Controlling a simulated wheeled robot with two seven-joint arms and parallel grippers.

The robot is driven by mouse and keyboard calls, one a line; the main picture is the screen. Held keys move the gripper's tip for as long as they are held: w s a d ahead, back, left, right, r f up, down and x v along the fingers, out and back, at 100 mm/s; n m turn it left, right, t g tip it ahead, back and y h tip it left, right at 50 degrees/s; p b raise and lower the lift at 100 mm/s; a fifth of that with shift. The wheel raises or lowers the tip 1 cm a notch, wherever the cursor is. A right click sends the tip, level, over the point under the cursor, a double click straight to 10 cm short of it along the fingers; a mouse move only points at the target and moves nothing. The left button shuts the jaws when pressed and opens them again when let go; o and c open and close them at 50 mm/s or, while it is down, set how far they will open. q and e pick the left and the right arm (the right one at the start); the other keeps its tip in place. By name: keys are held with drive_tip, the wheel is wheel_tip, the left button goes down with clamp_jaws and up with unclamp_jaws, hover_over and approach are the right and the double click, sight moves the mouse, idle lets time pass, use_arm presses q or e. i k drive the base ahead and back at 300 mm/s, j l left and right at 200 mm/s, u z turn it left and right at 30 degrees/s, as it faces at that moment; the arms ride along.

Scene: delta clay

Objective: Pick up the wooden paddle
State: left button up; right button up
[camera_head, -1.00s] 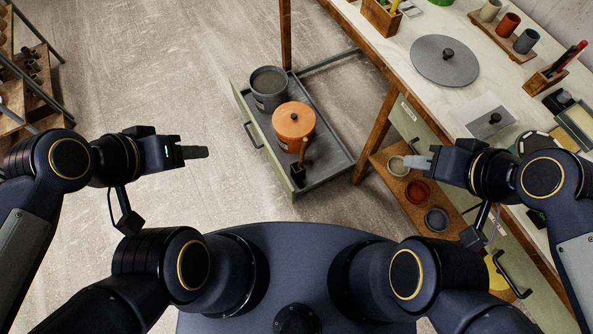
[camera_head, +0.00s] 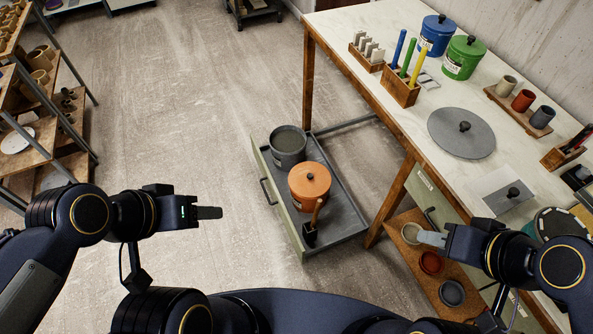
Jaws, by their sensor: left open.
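A wooden handle (camera_head: 317,212) rises from a small dark block (camera_head: 309,236) at the near end of the pulled-out grey drawer tray (camera_head: 345,221). It is the likeliest paddle in view, but its full shape is hard to tell. It stands slightly tilted, in front of an orange lidded pot (camera_head: 309,181). My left gripper (camera_head: 212,212) is open and empty over the floor, left of the drawer and apart from it. My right gripper (camera_head: 428,239) is right of the drawer, near the bench's lower shelf; its finger gap cannot be made out.
A grey pot (camera_head: 288,142) stands at the tray's far end. The white bench (camera_head: 399,102) on the right carries a grey disc (camera_head: 461,132), blue and green tins and tool holders. A wooden rack (camera_head: 68,138) stands at left. The floor between is clear.

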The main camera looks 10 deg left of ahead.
sight(320, 201)
drive_tip(key=i+j, duration=0.15)
drive_tip(key=j, duration=0.2)
drive_tip(key=i+j+z, duration=0.15)
drive_tip(key=j, duration=0.2)
drive_tip(key=i+j, duration=0.1)
drive_tip(key=j, duration=0.25)
drive_tip(key=i+j+z, duration=0.1)
drive_tip(key=j, duration=0.25)
drive_tip(key=i+j+z, duration=0.1)
drive_tip(key=j, duration=0.3)
